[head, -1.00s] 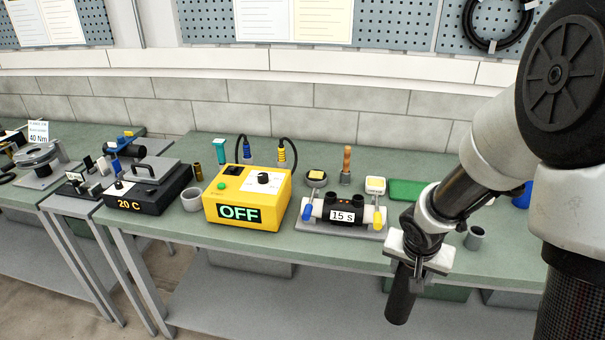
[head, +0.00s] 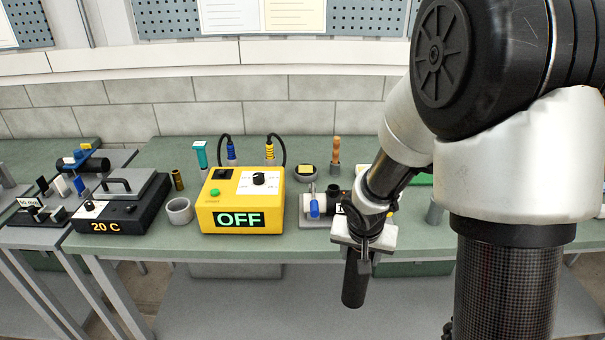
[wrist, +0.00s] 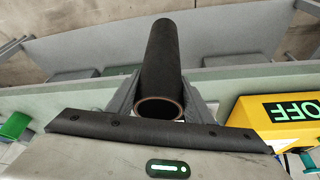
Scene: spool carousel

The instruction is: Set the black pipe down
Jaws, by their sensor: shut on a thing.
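The black pipe (head: 355,280) hangs roughly upright from my gripper (head: 364,250), in front of the green bench's front edge in the head view. My gripper is shut on the pipe near its upper end. In the wrist view, the pipe (wrist: 163,60) sits between the two grey fingers of my gripper (wrist: 160,100), its open end with a copper-coloured inner rim facing the camera. The lower end hangs free, touching nothing that I can see.
Bare bench top shows along the front edge.

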